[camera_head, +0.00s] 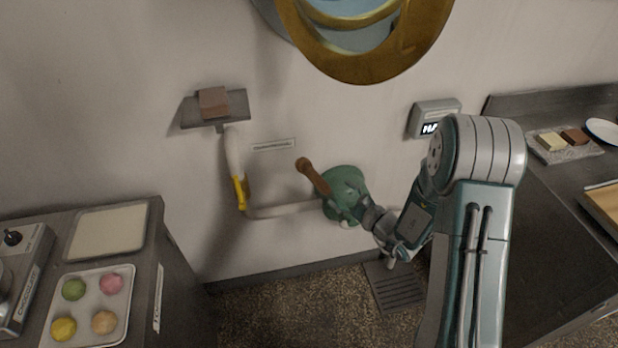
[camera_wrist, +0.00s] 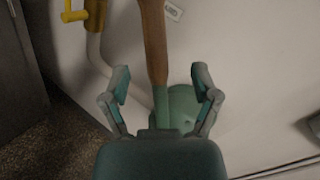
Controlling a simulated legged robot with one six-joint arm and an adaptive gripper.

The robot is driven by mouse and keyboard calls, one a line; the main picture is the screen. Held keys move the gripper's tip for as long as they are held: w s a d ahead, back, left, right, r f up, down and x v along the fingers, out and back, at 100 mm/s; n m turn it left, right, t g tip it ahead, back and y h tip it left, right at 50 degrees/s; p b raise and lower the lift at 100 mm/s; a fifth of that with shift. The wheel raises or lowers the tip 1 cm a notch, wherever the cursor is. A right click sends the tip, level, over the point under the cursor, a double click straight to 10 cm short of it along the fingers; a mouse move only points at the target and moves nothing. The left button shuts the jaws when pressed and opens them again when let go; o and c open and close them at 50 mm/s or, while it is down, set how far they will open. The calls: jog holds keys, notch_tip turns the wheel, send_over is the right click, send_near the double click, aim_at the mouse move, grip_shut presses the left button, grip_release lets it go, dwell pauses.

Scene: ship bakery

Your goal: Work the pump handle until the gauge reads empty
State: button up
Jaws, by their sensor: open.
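The pump (camera_head: 344,190) is a round green body low on the wall, with a pipe running left from it. Its wooden handle (camera_head: 312,175) sticks up and to the left. A grey gauge box (camera_head: 434,117) with a small lit display is on the wall to the upper right; I cannot read the display. My gripper (camera_head: 352,208) is at the pump, partly overlapping it. In the wrist view my gripper (camera_wrist: 161,88) is open, its fingers apart on either side of the handle (camera_wrist: 154,40), with the green pump body (camera_wrist: 182,105) behind.
A yellow valve lever (camera_head: 240,193) is on the pipe at left. A wall shelf (camera_head: 236,107) holds a brown block. A counter with a tray of colored rounds (camera_head: 88,308) stands at left, a dark counter (camera_head: 560,235) at right. A floor grate (camera_head: 394,286) lies below.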

aim_at(315, 180)
jog(key=x, duration=0.6)
jog(key=s+a+x, duration=0.1)
jog(key=x, duration=0.2)
jog(key=shift+f, duration=0.15)
jog(key=shift+w+a, duration=0.1)
jog(key=shift+w, duration=0.3)
jog(key=shift+d, duration=0.25)
jog(key=shift+a, duration=0.25)
grip_shut()
